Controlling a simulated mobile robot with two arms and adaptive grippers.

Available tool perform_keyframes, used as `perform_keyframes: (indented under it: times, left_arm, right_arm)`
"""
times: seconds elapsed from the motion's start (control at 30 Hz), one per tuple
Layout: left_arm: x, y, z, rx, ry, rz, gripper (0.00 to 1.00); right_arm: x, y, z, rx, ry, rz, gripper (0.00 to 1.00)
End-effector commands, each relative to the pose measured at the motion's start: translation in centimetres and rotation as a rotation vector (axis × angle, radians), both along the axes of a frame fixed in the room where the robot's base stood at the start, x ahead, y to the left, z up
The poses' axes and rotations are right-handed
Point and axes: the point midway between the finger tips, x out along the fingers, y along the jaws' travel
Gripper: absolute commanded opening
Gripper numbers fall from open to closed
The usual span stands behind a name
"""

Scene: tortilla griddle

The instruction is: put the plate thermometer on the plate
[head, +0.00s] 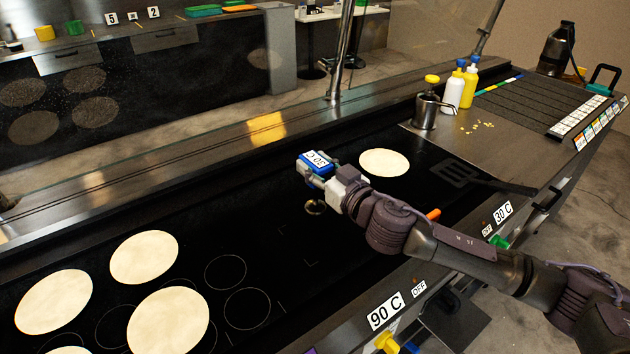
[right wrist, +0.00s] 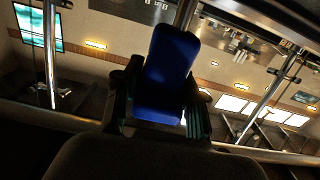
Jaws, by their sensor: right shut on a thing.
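The plate thermometer (head: 317,159) is a blue block with a white label that appears to read 50 C. My right gripper (head: 318,171) is shut on it and holds it over the black griddle plate (head: 260,205). The blue body (right wrist: 170,75) stands between the fingers in the right wrist view. A small round metal disc (head: 315,207) shows below the gripper; I cannot tell whether it belongs to the thermometer. My left gripper is not in view.
Several pale tortillas (head: 168,321) lie on the plate at the front left, and one (head: 384,162) lies right of the thermometer. A spatula (head: 468,174) lies at the right. Bottles (head: 455,88) and a metal pot (head: 426,112) stand behind it. The plate below the gripper is bare.

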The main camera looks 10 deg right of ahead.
Motion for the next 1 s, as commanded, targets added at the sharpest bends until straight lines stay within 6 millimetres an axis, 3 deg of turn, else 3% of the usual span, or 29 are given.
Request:
perform_keyframes:
  times: [0.3,0.7,0.73,0.87,1.0]
  left_arm:
    - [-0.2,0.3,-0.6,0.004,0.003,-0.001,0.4]
    - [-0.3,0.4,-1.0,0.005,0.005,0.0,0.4]
    - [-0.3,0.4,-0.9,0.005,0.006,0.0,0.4]
    - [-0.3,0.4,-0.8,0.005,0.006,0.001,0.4]
    - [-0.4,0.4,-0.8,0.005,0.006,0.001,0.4]
  right_arm:
    - [0.0,0.1,-3.8,-0.001,0.0,-0.002,0.0]
    - [0.0,0.1,-4.5,0.0,-0.001,-0.001,0.0]
    - [0.0,0.1,-4.4,-0.001,0.001,-0.001,0.44]
    - [0.0,0.1,-4.4,-0.001,0.001,-0.002,0.66]
    - [0.0,0.1,-4.4,-0.001,0.001,-0.002,0.66]
